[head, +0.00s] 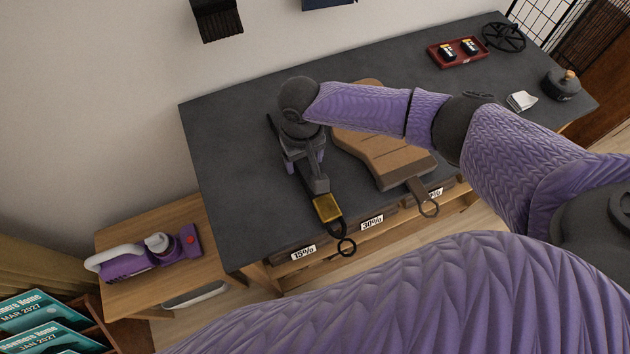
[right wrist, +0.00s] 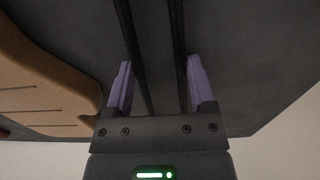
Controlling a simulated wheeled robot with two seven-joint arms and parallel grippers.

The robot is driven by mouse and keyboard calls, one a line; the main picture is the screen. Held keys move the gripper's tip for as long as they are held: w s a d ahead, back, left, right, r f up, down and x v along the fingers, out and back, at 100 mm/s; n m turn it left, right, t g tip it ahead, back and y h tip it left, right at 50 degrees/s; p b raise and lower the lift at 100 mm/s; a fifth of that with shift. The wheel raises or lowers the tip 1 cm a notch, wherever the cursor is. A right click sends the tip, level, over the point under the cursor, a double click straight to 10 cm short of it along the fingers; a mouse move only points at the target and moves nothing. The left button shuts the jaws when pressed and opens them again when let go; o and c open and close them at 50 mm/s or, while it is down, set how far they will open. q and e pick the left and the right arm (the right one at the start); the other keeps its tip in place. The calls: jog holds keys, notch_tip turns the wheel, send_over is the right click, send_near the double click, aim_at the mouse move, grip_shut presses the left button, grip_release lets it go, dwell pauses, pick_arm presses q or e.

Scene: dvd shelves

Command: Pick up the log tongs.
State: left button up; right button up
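The black log tongs (head: 336,228) lie on the dark table top, with a looped end toward the table's front edge and a yellow piece beside it. Their middle is hidden under my right gripper (head: 304,158). In the right wrist view, two long black rods of the log tongs (right wrist: 134,50) run between the purple fingers of my right gripper (right wrist: 158,78). The fingers are spread, one on each side of the rods, with narrow gaps showing. My left gripper is in neither view.
A brown wooden bellows-like object (head: 385,150) lies right of the tongs; its edge shows in the wrist view (right wrist: 50,85). A red tray (head: 457,52) and a dark pot (head: 562,84) stand farther right. A purple handheld vacuum (head: 145,256) is on a lower wooden table.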

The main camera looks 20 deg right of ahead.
jog(key=c, duration=0.7)
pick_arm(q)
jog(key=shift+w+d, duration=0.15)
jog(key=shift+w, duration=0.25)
pick_arm(e)
grip_shut()
notch_tip(320, 180, up, 5)
jog(key=p, duration=0.3)
jog(key=shift+r, duration=0.1)
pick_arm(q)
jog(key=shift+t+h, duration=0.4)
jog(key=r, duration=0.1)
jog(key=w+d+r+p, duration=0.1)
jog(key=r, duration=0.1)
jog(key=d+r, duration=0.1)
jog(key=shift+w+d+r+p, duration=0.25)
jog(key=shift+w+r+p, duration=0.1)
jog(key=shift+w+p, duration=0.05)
pick_arm(e)
notch_tip(320, 180, up, 5)
jog(key=shift+f, duration=0.1)
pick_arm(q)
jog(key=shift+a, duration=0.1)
